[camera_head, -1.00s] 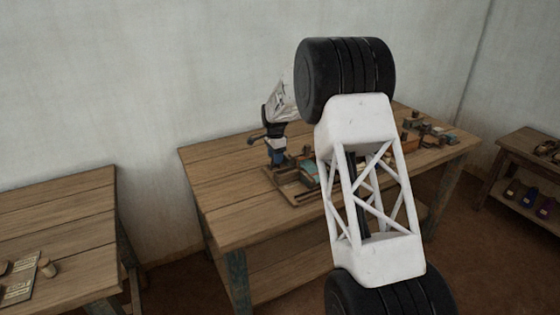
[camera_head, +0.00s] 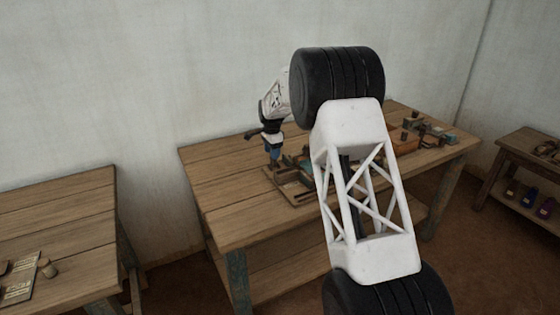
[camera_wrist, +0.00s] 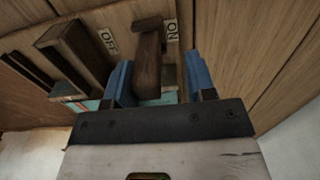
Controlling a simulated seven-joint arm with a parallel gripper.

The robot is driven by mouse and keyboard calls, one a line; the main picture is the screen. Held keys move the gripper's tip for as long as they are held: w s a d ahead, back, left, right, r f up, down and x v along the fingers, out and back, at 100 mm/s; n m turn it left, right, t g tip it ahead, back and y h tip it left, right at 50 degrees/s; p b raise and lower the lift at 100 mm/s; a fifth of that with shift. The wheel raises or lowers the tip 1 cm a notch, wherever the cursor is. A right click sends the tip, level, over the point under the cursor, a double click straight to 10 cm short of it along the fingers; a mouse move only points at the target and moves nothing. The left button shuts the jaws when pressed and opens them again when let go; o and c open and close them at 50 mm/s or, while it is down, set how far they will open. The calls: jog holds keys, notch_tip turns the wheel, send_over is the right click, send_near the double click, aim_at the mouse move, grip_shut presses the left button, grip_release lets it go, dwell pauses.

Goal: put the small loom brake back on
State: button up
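The brake is a dark wooden lever (camera_wrist: 148,60) with a wider crosspiece at its top, seen in the wrist view. It stands close beside an ON label (camera_wrist: 171,32). An OFF label (camera_wrist: 108,41) lies further left. My gripper (camera_wrist: 158,78) has its two blue fingers apart, one on each side of the lever, with a gap visible on both sides. In the head view my gripper (camera_head: 273,158) points down over a wooden board (camera_head: 297,197) on the middle table; the lever is too small or hidden to make out there.
In the wrist view a dark wooden block (camera_wrist: 72,50) stands left of the lever, and a teal piece (camera_wrist: 80,105) lies near the left finger. An orange-brown box (camera_head: 404,139) and several small blocks sit on the table's right end. The table's left part is clear.

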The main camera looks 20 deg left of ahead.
jog(key=shift+s+d, duration=0.3)
dwell(0.5)
jog(key=shift+o, duration=0.8)
jog(key=shift+r, duration=0.15)
jog(key=shift+r, duration=3.1)
